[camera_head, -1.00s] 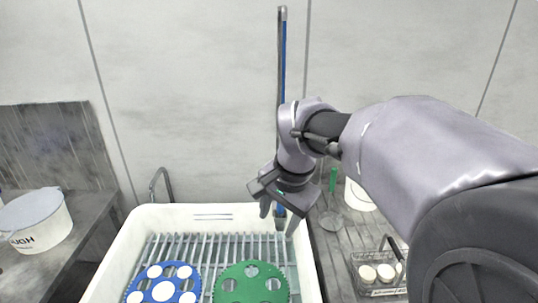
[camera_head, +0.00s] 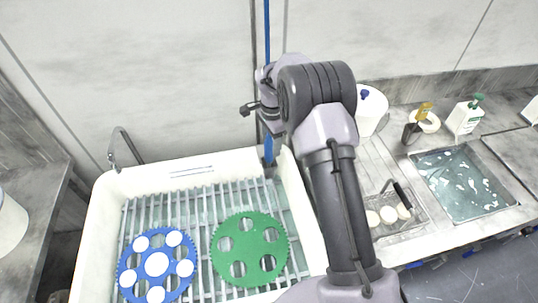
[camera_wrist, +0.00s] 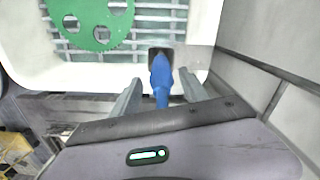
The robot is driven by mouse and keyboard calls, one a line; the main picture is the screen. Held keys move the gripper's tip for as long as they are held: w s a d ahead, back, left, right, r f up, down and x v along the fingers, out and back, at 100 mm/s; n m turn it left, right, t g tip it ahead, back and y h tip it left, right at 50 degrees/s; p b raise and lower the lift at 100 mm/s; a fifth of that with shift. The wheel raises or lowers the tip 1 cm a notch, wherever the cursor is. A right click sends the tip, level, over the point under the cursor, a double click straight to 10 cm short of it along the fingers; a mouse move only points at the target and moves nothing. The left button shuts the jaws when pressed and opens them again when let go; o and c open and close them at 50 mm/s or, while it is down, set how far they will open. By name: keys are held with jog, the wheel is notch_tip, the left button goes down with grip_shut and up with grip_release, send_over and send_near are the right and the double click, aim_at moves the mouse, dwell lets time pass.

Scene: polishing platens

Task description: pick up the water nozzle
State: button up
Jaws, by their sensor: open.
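The water nozzle (camera_head: 268,152) hangs upright at the back right corner of the white basin, on a blue hose (camera_head: 267,30) that runs up the wall. In the wrist view the blue nozzle (camera_wrist: 160,72) lies between my gripper's (camera_wrist: 158,84) two fingers, which are spread with space on both sides of it. My gripper (camera_head: 254,109) is open and shows small and partly hidden by my wrist in the head view, at the hose above the nozzle. Contact with the nozzle cannot be seen.
The white basin (camera_head: 88,240) holds a slatted rack with a blue disc (camera_head: 134,262) and a green disc (camera_head: 233,254). A wire basket (camera_head: 407,226), white container (camera_head: 371,108) and sink (camera_head: 465,190) lie right. The wall stands close behind the hose.

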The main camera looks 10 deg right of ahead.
aim_at(269, 153)
jog(key=f, duration=0.1)
jog(key=f+b, duration=0.1)
jog(key=f, duration=0.3)
jog(key=shift+a+f, duration=0.15)
jog(key=shift+a, duration=0.25)
grip_shut()
notch_tip(269, 153, up, 15)
jog(key=p, duration=0.5)
jog(key=shift+p, duration=0.3)
jog(key=shift+f, duration=0.1)
jog(key=shift+w, duration=0.1)
